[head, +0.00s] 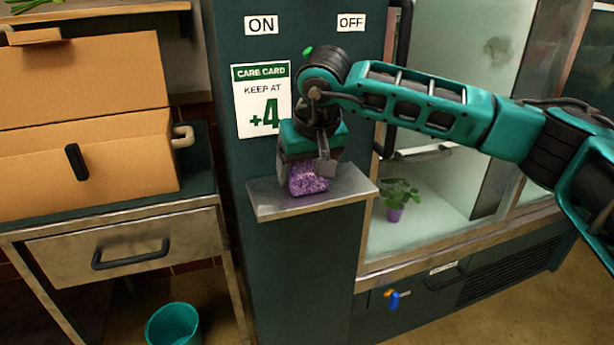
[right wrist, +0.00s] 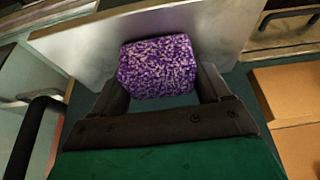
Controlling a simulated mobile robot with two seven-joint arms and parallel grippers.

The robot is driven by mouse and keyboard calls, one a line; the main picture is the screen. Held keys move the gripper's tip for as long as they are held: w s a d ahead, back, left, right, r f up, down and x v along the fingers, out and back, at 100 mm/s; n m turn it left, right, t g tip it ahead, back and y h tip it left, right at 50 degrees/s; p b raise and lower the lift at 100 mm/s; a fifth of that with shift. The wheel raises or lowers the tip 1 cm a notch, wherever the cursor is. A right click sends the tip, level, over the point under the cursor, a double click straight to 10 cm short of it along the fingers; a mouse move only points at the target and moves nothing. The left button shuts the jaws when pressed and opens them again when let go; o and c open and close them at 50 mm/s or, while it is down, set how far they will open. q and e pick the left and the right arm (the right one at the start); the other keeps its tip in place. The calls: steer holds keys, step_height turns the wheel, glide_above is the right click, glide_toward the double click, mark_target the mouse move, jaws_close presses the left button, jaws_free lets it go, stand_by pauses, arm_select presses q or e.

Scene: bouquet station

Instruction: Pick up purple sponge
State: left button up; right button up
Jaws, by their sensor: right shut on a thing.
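The purple sponge (head: 308,179) is a speckled purple block at the small metal shelf on the front of the dark green cabinet. My right gripper (head: 308,172) comes down on it from above and is shut on it. In the right wrist view the sponge (right wrist: 157,67) sits between the two dark fingers (right wrist: 165,95). I cannot tell whether the sponge still touches the shelf. My left gripper is not in view.
The metal shelf (head: 264,203) juts out under the sponge. A care card (head: 262,100) hangs behind. A cardboard box (head: 95,165) stands on a drawer table at left. A teal bucket (head: 173,326) is on the floor.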

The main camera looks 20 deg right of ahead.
mark_target(307, 166)
steer(key=shift+s+r, duration=0.15)
steer(key=shift+r, duration=0.3)
step_height(307, 166, up, 6)
steer(key=shift+f+p, duration=0.1)
steer(key=shift+p, duration=0.6)
steer(key=s, duration=1.9)
steer(key=shift+s+d+b, duration=0.35)
steer(key=o, duration=0.5)
steer(key=c, duration=0.4)
